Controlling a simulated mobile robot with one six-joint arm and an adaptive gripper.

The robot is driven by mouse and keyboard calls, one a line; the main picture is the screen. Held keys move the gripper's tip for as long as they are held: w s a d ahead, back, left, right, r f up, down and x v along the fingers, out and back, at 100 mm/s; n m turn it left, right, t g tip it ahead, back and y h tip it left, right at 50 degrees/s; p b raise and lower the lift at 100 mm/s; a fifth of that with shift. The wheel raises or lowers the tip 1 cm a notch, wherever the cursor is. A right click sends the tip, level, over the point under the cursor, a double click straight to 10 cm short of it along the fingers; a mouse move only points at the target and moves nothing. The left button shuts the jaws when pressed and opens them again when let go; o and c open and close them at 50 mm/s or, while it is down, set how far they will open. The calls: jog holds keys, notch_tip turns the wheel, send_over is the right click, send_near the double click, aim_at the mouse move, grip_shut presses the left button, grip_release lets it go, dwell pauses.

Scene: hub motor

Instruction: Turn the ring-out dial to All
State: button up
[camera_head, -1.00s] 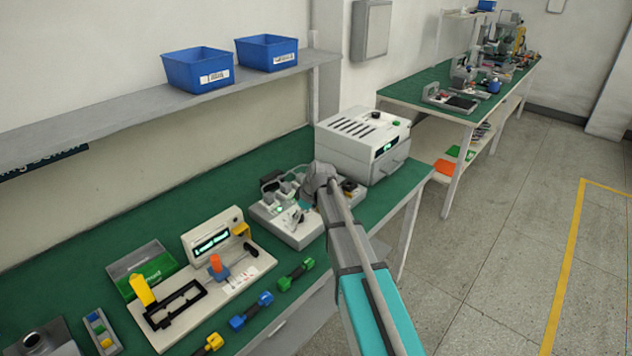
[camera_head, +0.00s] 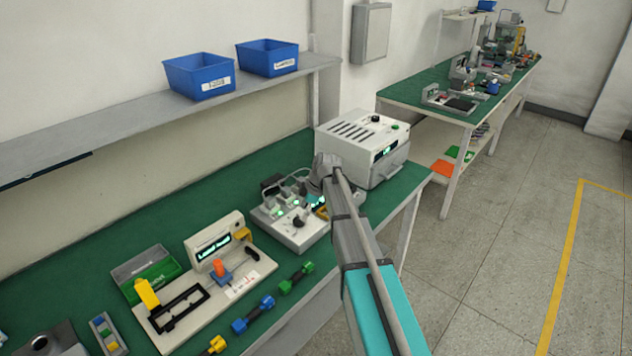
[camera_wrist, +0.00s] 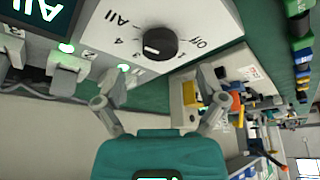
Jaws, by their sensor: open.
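The ring-out dial (camera_wrist: 160,43) is a round black knob with a white mark on a pale panel, labelled All, Off and numbers. Its mark is toward the left in the wrist view; I cannot tell exactly which label it meets. A dark screen (camera_wrist: 30,10) beside it reads "All". My gripper (camera_wrist: 160,82) is open and empty, its two fingers spread, with the dial beyond the tips and apart from them. In the head view the dial (camera_head: 299,221) sits on the pale tester box (camera_head: 290,238); the gripper's fingers are not clear there.
Green lamps (camera_wrist: 66,48) are lit beside the screen. A grey vented box (camera_head: 362,150) stands right behind my arm. Blue bins (camera_head: 200,76) stand on the shelf above.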

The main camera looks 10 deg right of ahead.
jog(key=p+v, duration=0.8)
jog(key=v, duration=0.2)
jog(key=shift+r+p, duration=0.15)
jog(key=shift+p, duration=0.25)
dwell(1.9)
jog(key=s+a+f+m+h, duration=0.1)
jog(key=s+m+h, duration=0.3)
jog(key=s+m, duration=1.2)
jog(key=shift+s+f+g+h, duration=0.2)
jog(key=shift+s+g+h, duration=0.15)
jog(key=shift+s, duration=4.45)
jog(key=shift+c, duration=0.3)
